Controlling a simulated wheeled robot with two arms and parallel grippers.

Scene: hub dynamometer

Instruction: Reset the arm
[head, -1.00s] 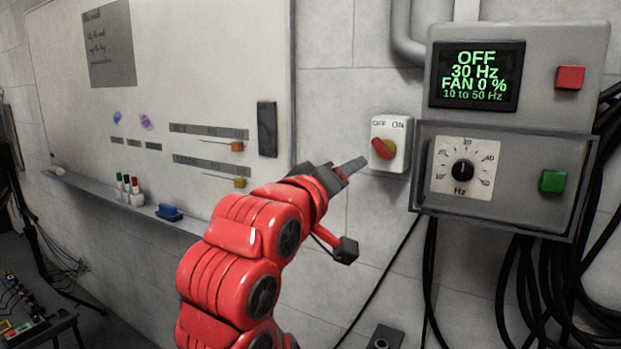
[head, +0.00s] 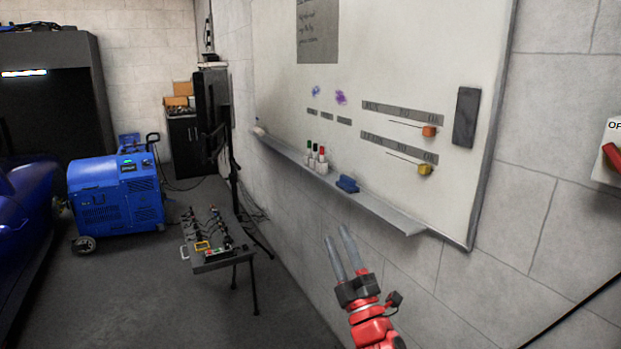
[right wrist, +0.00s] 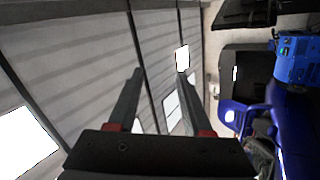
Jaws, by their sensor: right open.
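My right gripper (head: 341,258) is low in the middle of the head view, in front of the wall below the whiteboard. Its two grey fingers point up and stand apart with nothing between them. The right wrist view also shows the open fingers (right wrist: 162,103), with a large room behind them. My red right arm enters from the bottom edge and is mostly out of frame. My left gripper is not in view.
A whiteboard (head: 385,60) hangs on the wall, with a tray ledge (head: 375,211) jutting out near the gripper. A red switch (head: 613,155) shows at the right edge. A small tool table (head: 222,262) and a blue machine (head: 115,195) stand left. Floor between is clear.

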